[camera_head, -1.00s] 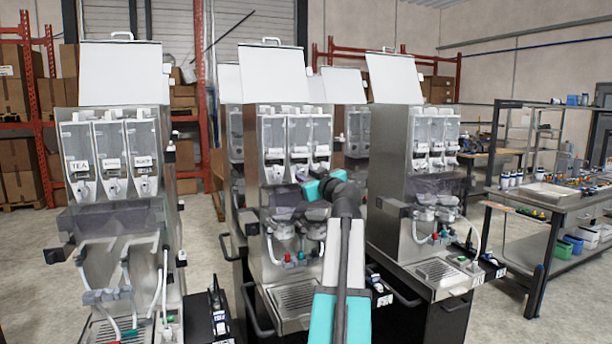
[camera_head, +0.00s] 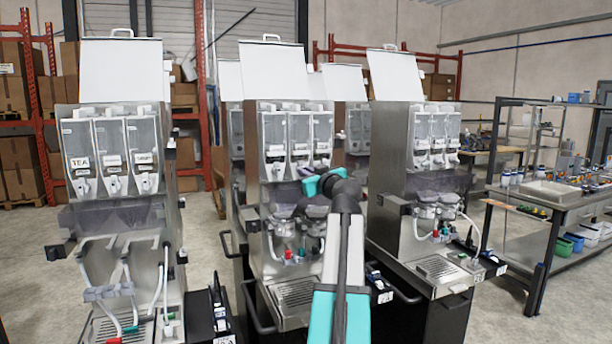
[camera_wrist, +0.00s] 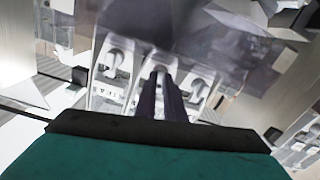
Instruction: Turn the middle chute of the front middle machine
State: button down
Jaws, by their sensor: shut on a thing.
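The front middle machine (camera_head: 262,226) is a steel dispenser with a raised white lid and three clear canisters in a row. Its middle canister (camera_head: 299,132) has a white chute at its lower front, largely covered by my gripper in the head view. My gripper (camera_head: 303,173) reaches it from the front right. In the wrist view, the dark fingers of my gripper (camera_wrist: 164,92) close together on the middle chute (camera_wrist: 158,74). The left chute (camera_wrist: 114,58) and right chute (camera_wrist: 199,88) stand free on either side. The chute's exact angle is hard to tell.
A left machine (camera_head: 118,222) and a right machine (camera_head: 398,215) flank the middle one, with similar canisters. Mixing bowls (camera_head: 283,211) and hoses sit below the middle canisters. A workbench (camera_head: 560,195) stands at the right. Bare floor shows between it and the right machine.

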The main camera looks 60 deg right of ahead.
jog(key=shift+m+b, duration=0.4)
jog(key=shift+m, duration=0.7)
jog(key=c, duration=1.8)
grip_release()
jog(key=shift+c, duration=0.2)
jog(key=shift+s, duration=0.1)
jog(key=b+v, duration=0.2)
jog(key=v, duration=1.1)
jog(key=shift+s+a+b, duration=0.25)
jog(key=shift+a+b, duration=0.05)
jog(key=shift+b, duration=0.05)
jog(key=shift+w, duration=0.1)
